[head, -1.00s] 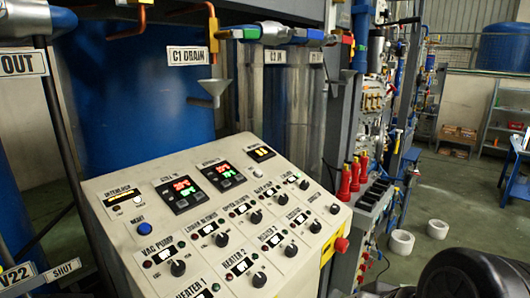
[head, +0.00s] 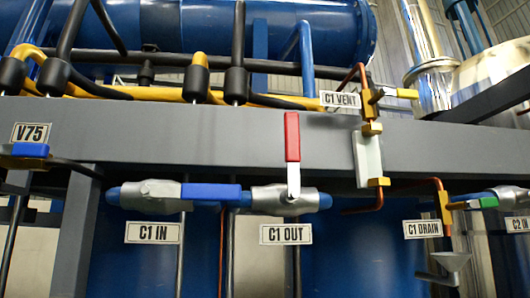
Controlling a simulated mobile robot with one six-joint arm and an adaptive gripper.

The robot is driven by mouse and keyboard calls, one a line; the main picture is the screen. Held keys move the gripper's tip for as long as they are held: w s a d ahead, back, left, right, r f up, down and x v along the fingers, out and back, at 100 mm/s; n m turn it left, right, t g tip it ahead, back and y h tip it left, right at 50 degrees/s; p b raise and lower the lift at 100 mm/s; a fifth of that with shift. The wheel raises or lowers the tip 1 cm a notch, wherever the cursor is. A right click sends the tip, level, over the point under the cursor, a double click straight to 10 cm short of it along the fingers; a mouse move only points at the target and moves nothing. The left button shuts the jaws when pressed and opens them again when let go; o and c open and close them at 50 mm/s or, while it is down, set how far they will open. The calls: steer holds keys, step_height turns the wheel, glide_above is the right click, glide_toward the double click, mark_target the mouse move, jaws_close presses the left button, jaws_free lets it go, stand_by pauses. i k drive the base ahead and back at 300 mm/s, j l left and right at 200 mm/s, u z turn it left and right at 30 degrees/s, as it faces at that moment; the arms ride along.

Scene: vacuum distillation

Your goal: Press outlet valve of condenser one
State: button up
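The outlet valve of condenser one (head: 290,199) is in the middle of the head view, above a plate reading "C1 OUT" (head: 286,234). It has a silver body on a horizontal pipe run. Its red lever (head: 292,137) stands upright, across the pipe and in front of the grey beam. The inlet valve (head: 160,195) is directly to its left, above the "C1 IN" plate (head: 153,232). The inlet's blue lever (head: 211,192) lies along the pipe and reaches close to the outlet valve's body. My gripper is not in view.
A grey beam (head: 220,140) runs across behind the valves. To the right are the "C1 VENT" (head: 340,100) and "C1 DRAIN" (head: 422,228) plates with copper piping, and a grey funnel (head: 450,262). At the far left is the V75 plate (head: 30,132). Blue tanks (head: 350,270) stand behind.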

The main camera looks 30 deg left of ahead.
mark_target(292, 125)
steer(key=k+u, duration=0.1)
steer(key=u, duration=1.3)
